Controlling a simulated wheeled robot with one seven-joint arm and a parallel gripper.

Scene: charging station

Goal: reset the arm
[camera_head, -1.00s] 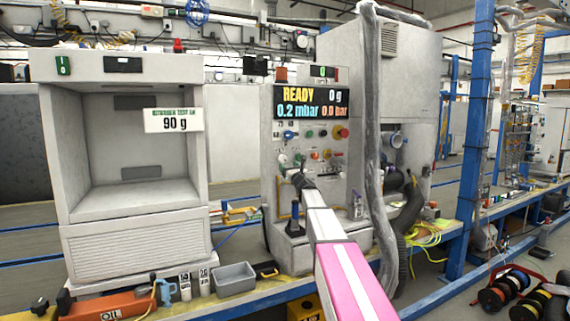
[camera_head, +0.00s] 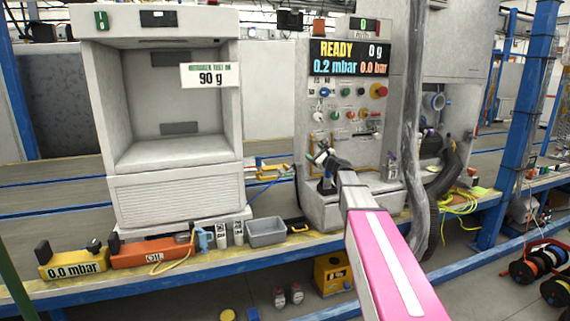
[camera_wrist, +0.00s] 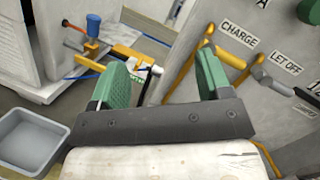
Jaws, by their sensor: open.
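My gripper (camera_head: 324,158) is at the end of my pink and white arm, in front of the charging station panel (camera_head: 345,110). In the wrist view its two green fingers (camera_wrist: 163,78) stand wide apart, with nothing held between them. Beyond the right finger the panel shows the labels "CHARGE" (camera_wrist: 238,29) and "LET OFF" (camera_wrist: 285,62), with yellow hooked parts beside them. The station's display (camera_head: 349,58) reads READY, 0 g, 0.2 mbar and 0.0 bar. I cannot tell whether the fingers touch anything.
A white open-fronted cabinet (camera_head: 175,190) with a 90 g sign stands left. A grey bin (camera_head: 267,232), a red oil unit (camera_head: 150,252) and a yellow gauge (camera_head: 73,265) line the bench edge. A grey hose (camera_head: 415,150) hangs right of my arm. A blue post (camera_head: 522,120) stands farther right.

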